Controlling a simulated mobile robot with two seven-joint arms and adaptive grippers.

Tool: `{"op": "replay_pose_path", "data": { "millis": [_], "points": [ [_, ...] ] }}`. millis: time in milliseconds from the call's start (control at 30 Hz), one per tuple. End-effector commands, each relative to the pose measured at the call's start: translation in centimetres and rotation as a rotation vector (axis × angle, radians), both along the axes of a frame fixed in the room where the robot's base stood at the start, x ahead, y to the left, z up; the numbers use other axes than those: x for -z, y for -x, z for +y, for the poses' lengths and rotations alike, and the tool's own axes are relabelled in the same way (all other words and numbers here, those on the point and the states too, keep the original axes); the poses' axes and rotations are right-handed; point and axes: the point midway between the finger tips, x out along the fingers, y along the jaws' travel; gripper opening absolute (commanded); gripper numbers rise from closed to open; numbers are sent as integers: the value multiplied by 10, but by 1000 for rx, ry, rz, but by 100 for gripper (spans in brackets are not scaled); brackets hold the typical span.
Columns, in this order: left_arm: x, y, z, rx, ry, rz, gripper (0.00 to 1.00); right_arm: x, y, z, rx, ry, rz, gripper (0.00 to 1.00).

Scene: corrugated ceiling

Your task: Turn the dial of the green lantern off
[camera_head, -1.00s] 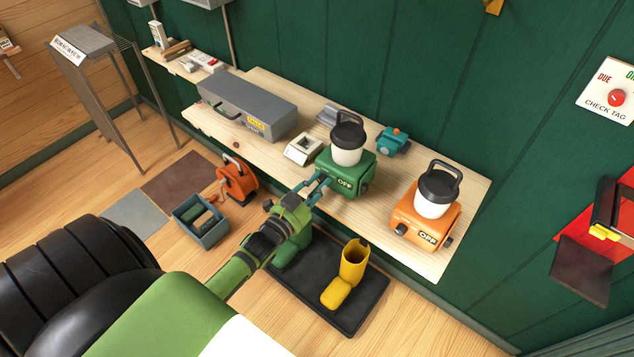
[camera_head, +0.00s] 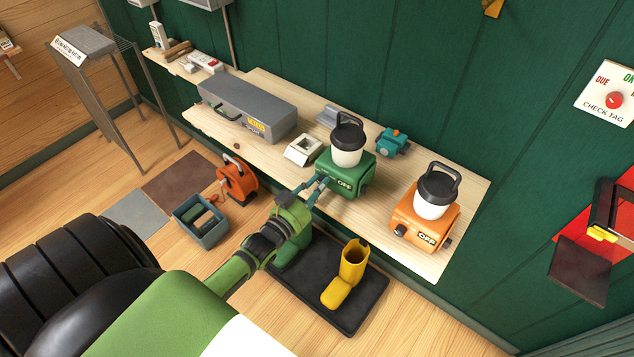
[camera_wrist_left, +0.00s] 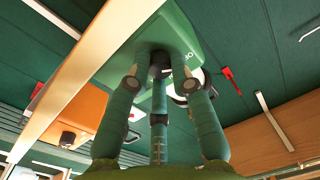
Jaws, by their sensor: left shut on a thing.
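The green lantern (camera_head: 352,163), with a white globe, black top handle and an "OFF" label, stands upright on the wooden shelf. It also shows in the wrist view as a green body (camera_wrist_left: 178,35). Its dark dial (camera_wrist_left: 159,62) is on the face towards my arm; in the head view my fingers mostly hide it. My left gripper (camera_head: 322,183) reaches up to that face. In the wrist view the fingers of the left gripper (camera_wrist_left: 160,85) close around the dial. The dial's pointer is too hidden to read. My right gripper is in neither view.
An orange lantern (camera_head: 426,218), also labelled OFF, stands right of the green one. A white-topped block (camera_head: 303,149), a grey toolbox (camera_head: 247,107) and a teal object (camera_head: 392,141) share the shelf (camera_head: 466,185).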

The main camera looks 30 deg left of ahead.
Motion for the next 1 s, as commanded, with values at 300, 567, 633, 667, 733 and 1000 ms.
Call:
{"op": "replay_pose_path", "data": {
  "millis": [300,567,633,667,733,1000],
  "points": [
    [0,0,0,0,0,0,47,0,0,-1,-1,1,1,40],
    [0,2,0,0,-1,1,47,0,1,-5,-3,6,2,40],
    [1,6,0,0,0,2,47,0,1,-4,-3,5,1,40],
    [1,10,0,0,0,2,47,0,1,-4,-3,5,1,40],
    [1,20,0,-1,0,3,47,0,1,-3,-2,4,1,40],
    [1,79,2,-1,0,4,47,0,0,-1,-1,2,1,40]
  ]
}}
